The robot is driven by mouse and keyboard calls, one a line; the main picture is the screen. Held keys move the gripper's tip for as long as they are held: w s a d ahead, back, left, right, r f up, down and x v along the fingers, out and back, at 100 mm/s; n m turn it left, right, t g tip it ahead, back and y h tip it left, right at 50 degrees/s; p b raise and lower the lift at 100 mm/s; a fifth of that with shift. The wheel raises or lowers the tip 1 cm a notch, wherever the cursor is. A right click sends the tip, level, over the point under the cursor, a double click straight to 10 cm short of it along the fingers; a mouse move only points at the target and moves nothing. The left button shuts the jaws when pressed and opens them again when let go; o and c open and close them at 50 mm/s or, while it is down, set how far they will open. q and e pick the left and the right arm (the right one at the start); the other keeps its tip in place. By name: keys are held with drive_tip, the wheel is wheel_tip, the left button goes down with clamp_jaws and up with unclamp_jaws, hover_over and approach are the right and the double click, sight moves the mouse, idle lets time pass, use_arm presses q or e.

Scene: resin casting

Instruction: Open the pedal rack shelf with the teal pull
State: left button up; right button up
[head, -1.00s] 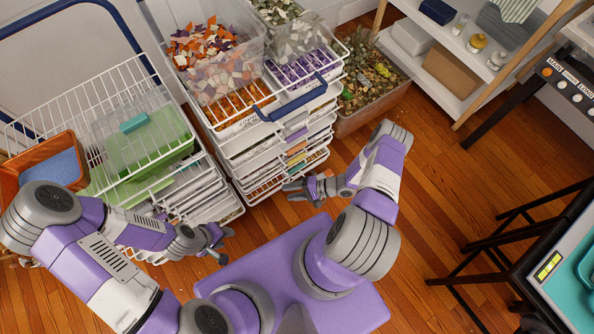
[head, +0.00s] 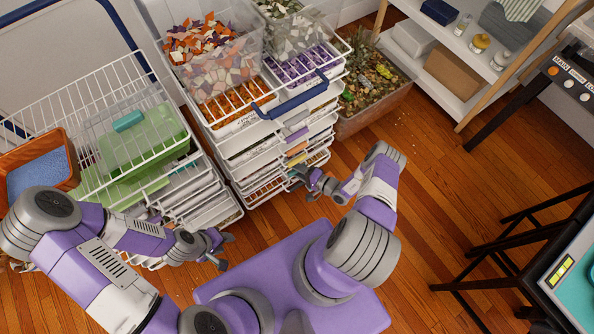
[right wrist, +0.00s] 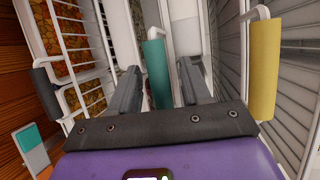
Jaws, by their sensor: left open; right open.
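The teal pull (right wrist: 157,66) is a bar on a white wire shelf front in the right wrist view. It lies between the two fingers of my right gripper (right wrist: 160,82), which are open on either side of it; I cannot tell whether they touch it. In the head view my right gripper (head: 310,180) is at the lower front of the white rack (head: 262,172), whose shelves look pushed in; the teal pull is hard to make out there. My left gripper (head: 221,249) is open and empty, low in front of the left wire rack.
A yellow pull (right wrist: 264,80) and a dark grey pull (right wrist: 46,90) flank the teal one. A left wire rack (head: 75,90) holds a green bin (head: 150,140) and an orange tray (head: 72,150). A planter box (head: 375,110) stands right of the rack. Wooden floor lies open to the right.

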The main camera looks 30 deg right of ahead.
clamp_jaws()
drive_tip(key=shift+s, duration=0.1)
idle(0.3)
